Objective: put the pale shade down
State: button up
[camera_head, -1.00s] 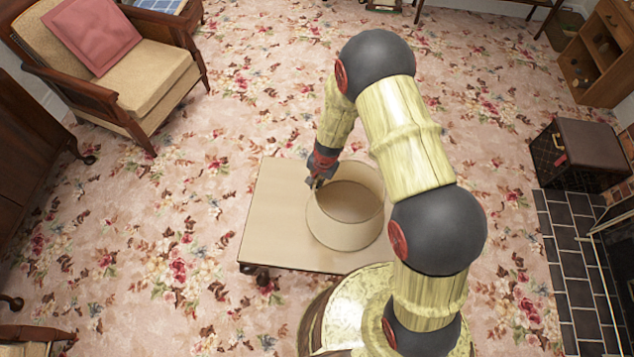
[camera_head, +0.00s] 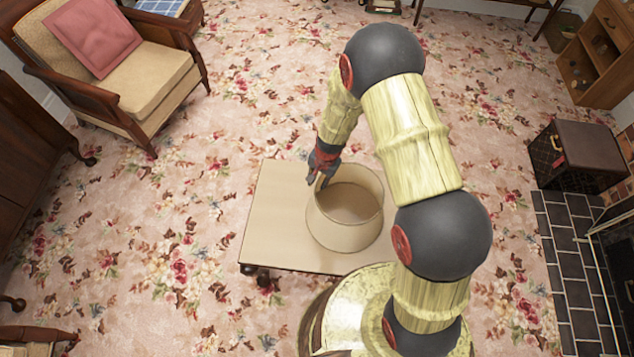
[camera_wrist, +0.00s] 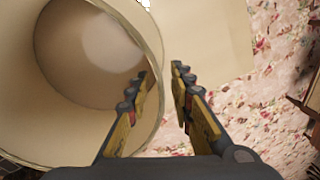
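The pale shade (camera_head: 342,232) is a wide, open-topped beige ring. It rests upright on the low beige table (camera_head: 272,210), right of the tabletop's middle. My gripper (camera_head: 317,183) is at the shade's upper left rim. In the wrist view the shade (camera_wrist: 50,50) fills the left side, and my gripper (camera_wrist: 160,74) is open with its fingers apart. One finger is over the shade's inside and the other is outside the rim. The rim runs between them, with a gap showing beside the outer finger.
The tabletop's left part is bare. An armchair (camera_head: 150,75) with a pink cushion (camera_head: 92,35) stands at the upper left. A dark case (camera_head: 575,155) stands at the right by the dark hearth tiles (camera_head: 575,235). Floral carpet around the table is clear.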

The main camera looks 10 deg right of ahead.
jog(key=s+d+r+n+t+p, duration=0.1)
jog(key=s+r+n, duration=0.15)
jog(key=r, duration=1.45)
jog(key=s+d+r+n+t+p, duration=0.1)
jog(key=s+d+r+n+p, duration=0.15)
jog(key=r, duration=1.45)
jog(key=s+d+r+n+t+h+b, duration=0.1)
jog(key=s+d+r+n+t, duration=0.1)
jog(key=s+r, duration=1.2)
jog(key=s+d+n, duration=0.1)
jog(key=s+d, duration=0.1)
jog(key=s, duration=0.2)
jog(key=shift+s+r+t, duration=0.25)
jog(key=shift+r+t, duration=0.05)
jog(key=shift+r, duration=0.05)
jog(key=shift+d, duration=0.1)
